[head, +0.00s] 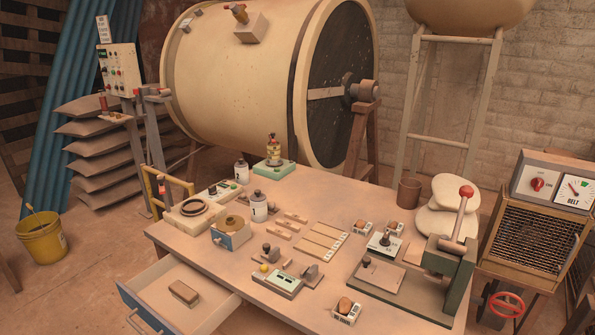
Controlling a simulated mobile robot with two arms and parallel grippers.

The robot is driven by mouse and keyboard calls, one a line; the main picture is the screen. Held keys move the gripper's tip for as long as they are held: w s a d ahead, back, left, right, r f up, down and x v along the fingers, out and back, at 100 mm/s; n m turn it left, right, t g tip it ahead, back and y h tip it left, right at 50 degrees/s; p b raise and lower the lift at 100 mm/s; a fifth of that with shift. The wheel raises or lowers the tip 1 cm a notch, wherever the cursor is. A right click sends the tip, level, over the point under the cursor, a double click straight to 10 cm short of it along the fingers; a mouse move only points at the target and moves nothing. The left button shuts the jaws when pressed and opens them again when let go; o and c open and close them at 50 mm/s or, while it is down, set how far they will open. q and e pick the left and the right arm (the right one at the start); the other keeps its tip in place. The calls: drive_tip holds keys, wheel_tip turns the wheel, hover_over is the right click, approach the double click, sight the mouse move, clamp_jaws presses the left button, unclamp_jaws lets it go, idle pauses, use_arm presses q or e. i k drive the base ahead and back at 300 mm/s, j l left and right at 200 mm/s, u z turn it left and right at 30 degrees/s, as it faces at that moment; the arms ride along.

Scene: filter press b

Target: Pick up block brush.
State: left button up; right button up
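A small brown block with rounded edges (184,292) lies flat in the open drawer (203,314) at the front left of the table. It looks like the block brush, but bristles cannot be made out. Nothing touches it and the drawer floor around it is bare. Neither of my grippers is in view.
The table (330,207) holds several small devices, bottles and wooden strips. A lever press (447,265) stands at its right end. A yellow bucket (43,240) is on the floor at left. A heater-like unit (530,225) stands at right. A large drum (240,75) is behind.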

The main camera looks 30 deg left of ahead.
sight(186, 295)
drive_tip(key=u, duration=1.75)
